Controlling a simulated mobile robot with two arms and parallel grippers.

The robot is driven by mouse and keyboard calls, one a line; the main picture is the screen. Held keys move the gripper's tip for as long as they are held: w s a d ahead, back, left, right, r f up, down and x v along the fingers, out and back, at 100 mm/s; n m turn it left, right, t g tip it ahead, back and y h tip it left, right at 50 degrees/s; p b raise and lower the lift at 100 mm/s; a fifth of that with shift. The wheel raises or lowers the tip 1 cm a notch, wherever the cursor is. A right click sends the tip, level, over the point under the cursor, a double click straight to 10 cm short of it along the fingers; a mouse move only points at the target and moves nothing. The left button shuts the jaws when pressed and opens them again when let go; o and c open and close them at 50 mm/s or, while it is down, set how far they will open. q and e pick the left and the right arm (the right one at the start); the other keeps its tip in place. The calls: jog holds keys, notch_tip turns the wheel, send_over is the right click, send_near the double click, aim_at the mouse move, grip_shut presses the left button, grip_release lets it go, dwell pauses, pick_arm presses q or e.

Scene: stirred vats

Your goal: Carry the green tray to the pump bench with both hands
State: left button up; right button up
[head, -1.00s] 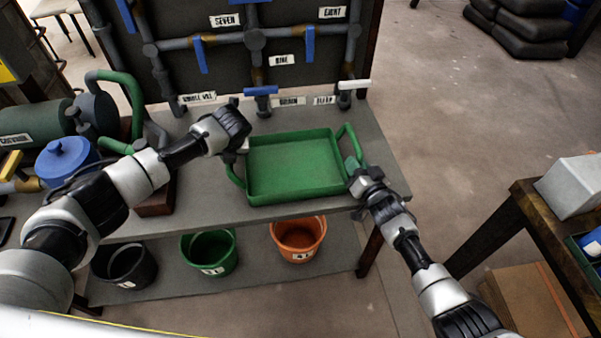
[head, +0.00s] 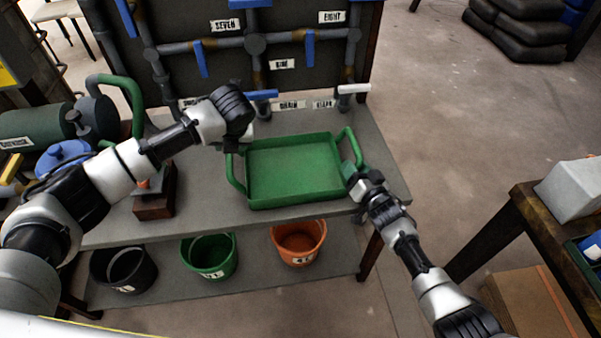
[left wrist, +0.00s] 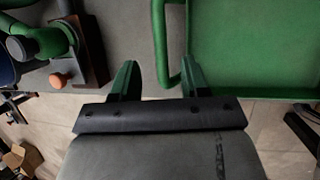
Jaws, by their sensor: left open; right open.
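The green tray (head: 295,170) lies flat and empty on the grey bench (head: 200,215), with a raised loop handle at each short side. My left gripper (head: 238,142) is open above the tray's left handle (head: 233,172). In the left wrist view that handle (left wrist: 160,45) runs between the two open fingers (left wrist: 160,78), and the tray (left wrist: 250,45) fills the upper right. My right gripper (head: 353,174) is open at the tray's right handle (head: 354,145). Whether its fingers straddle the handle is hard to see.
Labelled pipes with blue valve levers (head: 310,48) stand behind the bench. A wooden block with an orange knob (head: 155,200) sits left of the tray. Black, green (head: 209,255) and orange buckets (head: 298,242) stand on the lower shelf. Another table (head: 535,205) is at right; floor between is clear.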

jog(key=shift+s+d+f, duration=0.1)
jog(key=shift+s, duration=0.1)
pick_arm(q)
jog(key=v, duration=0.3)
pick_arm(e)
jog(key=v, duration=1.1)
jog(key=shift+s, duration=0.25)
jog(key=shift+d, duration=0.1)
